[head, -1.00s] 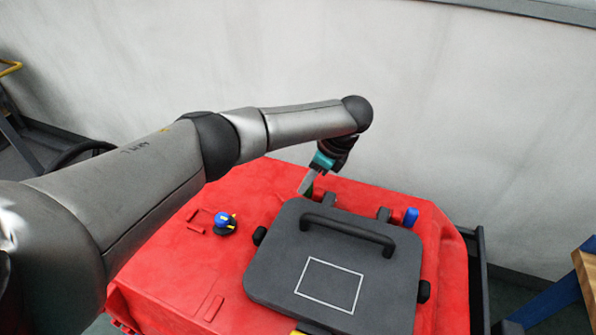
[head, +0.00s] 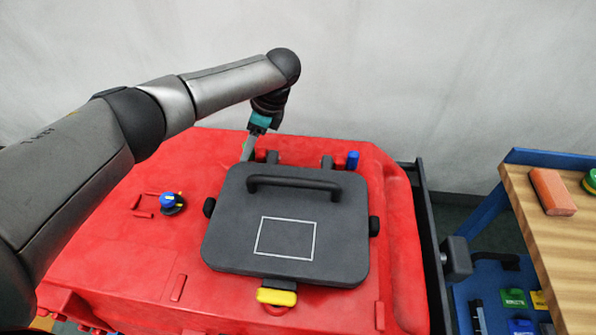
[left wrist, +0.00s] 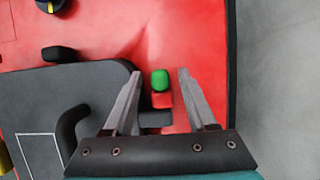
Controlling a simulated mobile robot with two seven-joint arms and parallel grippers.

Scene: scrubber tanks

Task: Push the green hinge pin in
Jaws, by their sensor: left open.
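The green hinge pin (left wrist: 160,79) shows in the left wrist view as a rounded green end, with a small red piece (left wrist: 162,100) beside it. It lies by the edge of the dark grey lid (head: 230,230). My left gripper (left wrist: 160,74) is open, its two fingers on either side of the green pin in that view. I cannot tell whether either finger touches it. In the head view my left gripper (head: 248,148) points down at the lid's far left corner, and the green pin cannot be made out there. My right gripper is not in view.
The lid has a black handle (head: 293,183) and sits on a red tank (head: 130,250). A blue pin (head: 352,160) stands at the far right hinge. A yellow latch (head: 277,297) is at the front, a blue-topped knob (head: 170,202) at left. A wooden-topped bench (head: 545,235) stands at right.

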